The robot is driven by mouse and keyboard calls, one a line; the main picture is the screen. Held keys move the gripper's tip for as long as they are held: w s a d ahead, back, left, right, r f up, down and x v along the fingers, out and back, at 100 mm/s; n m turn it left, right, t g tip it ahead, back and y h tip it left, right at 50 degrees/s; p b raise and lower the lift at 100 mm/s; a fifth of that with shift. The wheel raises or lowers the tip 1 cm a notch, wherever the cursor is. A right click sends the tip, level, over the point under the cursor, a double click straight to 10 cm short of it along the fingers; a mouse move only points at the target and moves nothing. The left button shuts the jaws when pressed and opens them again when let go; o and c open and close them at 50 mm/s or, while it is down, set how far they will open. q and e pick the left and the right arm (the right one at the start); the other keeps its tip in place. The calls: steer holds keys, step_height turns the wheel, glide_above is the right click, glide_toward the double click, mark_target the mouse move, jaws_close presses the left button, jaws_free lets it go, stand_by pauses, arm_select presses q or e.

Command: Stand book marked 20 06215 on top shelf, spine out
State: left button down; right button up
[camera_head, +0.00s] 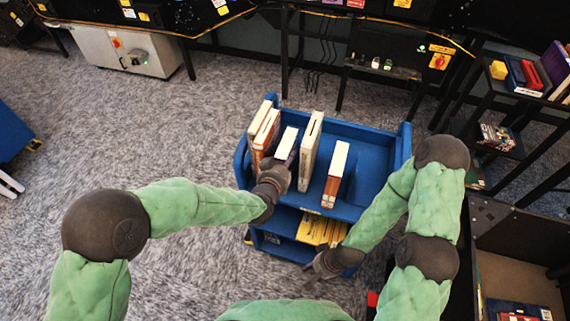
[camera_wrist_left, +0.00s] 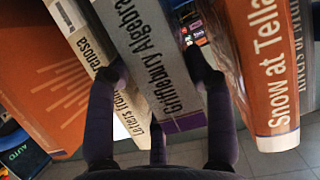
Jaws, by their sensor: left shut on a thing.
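My left gripper (camera_head: 280,172) is shut on a grey book with a purple lower edge, lettered "Grimsbury Algebra" (camera_wrist_left: 160,60). This book (camera_head: 287,143) is on the upper level of a blue cart (camera_head: 375,178). In the left wrist view, my left fingers (camera_wrist_left: 158,85) lie on either side of its spine, and a cream book lettered "Letters from" (camera_wrist_left: 128,112) is close on its left. No mark 20 06215 is legible in either view. My right gripper (camera_head: 318,272) is low at the cart's front; its finger opening cannot be made out.
Other upright books on the cart include a tall white one (camera_head: 311,140) and an orange one (camera_head: 335,175). A black shelf (camera_head: 500,95) with books stands at right.

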arm_select(q)
steer(key=shift+r, duration=0.15)
steer(key=c, duration=0.8)
jaws_free()
steer(key=shift+f, duration=0.25)
steer(key=shift+o, duration=0.2)
steer(key=shift+r, duration=0.15)
